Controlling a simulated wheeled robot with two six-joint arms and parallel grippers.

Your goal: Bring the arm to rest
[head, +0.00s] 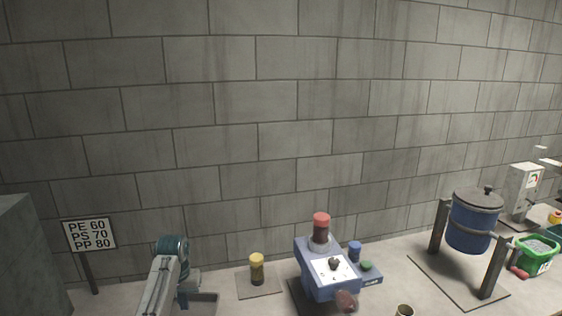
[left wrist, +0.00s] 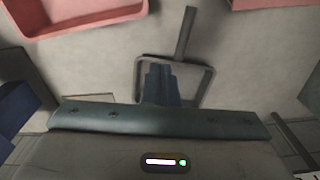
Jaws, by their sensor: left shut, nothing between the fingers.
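My left arm rises at the lower left of the head view, with its teal wrist at the top. The left gripper (head: 184,292) hangs below the wrist, partly hidden by the arm link. In the left wrist view its blue fingers (left wrist: 162,72) are together with nothing between them. They show in front of a grey square frame with a straight bar (left wrist: 186,32); I cannot tell whether they touch it. My right gripper is in neither view.
A sign (head: 90,234) stands left of the arm. Right of it are a yellow-capped jar (head: 257,269) on a mat, a blue machine (head: 314,262), a blue drum (head: 470,222) between posts and a green basket (head: 537,256). Pink trays (left wrist: 75,22) show in the left wrist view.

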